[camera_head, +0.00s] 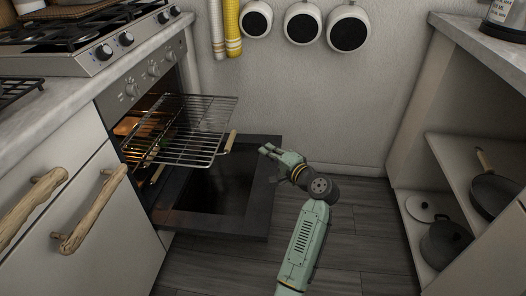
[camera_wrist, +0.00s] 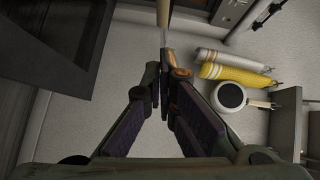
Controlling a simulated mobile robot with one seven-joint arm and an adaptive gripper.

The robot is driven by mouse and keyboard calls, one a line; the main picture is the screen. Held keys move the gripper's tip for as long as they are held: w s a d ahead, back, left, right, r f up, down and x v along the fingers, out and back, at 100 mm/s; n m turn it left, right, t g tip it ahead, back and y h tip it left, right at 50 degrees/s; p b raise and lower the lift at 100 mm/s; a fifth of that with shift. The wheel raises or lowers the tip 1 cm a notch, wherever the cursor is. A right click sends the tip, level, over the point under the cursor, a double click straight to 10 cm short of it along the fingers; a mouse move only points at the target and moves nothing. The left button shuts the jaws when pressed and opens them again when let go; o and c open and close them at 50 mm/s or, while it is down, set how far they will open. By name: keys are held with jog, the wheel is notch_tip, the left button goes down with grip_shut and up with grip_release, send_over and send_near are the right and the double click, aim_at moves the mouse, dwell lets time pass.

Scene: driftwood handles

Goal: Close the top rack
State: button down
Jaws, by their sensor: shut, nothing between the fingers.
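The top rack (camera_head: 190,143) is a wire shelf pulled well out of the lit oven (camera_head: 140,118), above the lowered oven door (camera_head: 222,205). A short wooden handle (camera_head: 230,141) sits at the rack's front edge. My gripper (camera_head: 266,150) is shut and empty, just right of the rack's front and apart from the handle in the head view. In the wrist view my gripper (camera_wrist: 163,58) has its fingers together. A light wooden bar at the top of the wrist view, close to the fingertips, looks like the handle (camera_wrist: 163,12).
Drawers with driftwood handles (camera_head: 90,210) stand left of the oven. A cooktop (camera_head: 85,35) is above it. An open shelf with a pan (camera_head: 495,195) and pots is at the right. Floor (camera_head: 350,225) between is clear.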

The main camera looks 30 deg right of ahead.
jog(key=w+a+f+p, duration=0.1)
jog(key=w+a, duration=0.3)
jog(key=w, duration=0.5)
jog(key=shift+w+a+f, duration=0.35)
jog(key=shift+f, duration=0.1)
jog(key=w+a, duration=0.6)
jog(key=a, duration=0.3)
jog(key=w+a, duration=0.6)
jog(key=a, duration=0.3)
jog(key=w+a+p, duration=0.1)
jog(key=w+a, duration=0.5)
jog(key=a, duration=0.4)
jog(key=shift+w, duration=0.4)
jog(key=shift+d, duration=0.15)
